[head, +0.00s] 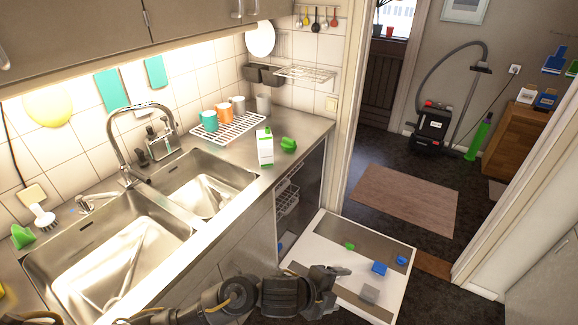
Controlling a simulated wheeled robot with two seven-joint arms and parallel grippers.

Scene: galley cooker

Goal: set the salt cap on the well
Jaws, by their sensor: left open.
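The dishwasher's door lies open (330,255), and small parts sit on it. These are a green piece (349,246), a blue block (379,268), a grey block (369,293) and a blue piece (401,260) at the right edge. I cannot tell which of them is the salt cap or the well. Another green piece (288,145) lies on the counter beside a white and green carton (265,147). My left gripper (338,281) is open and empty over the left front part of the door, apart from the pieces. My right gripper is not in view.
The steel counter (300,128) with two sinks (110,262) runs along the left. A rack (228,129) with cups stands behind the carton. A wire basket (287,198) shows inside the dishwasher. Dark floor with a brown mat (405,198) is open beyond the door.

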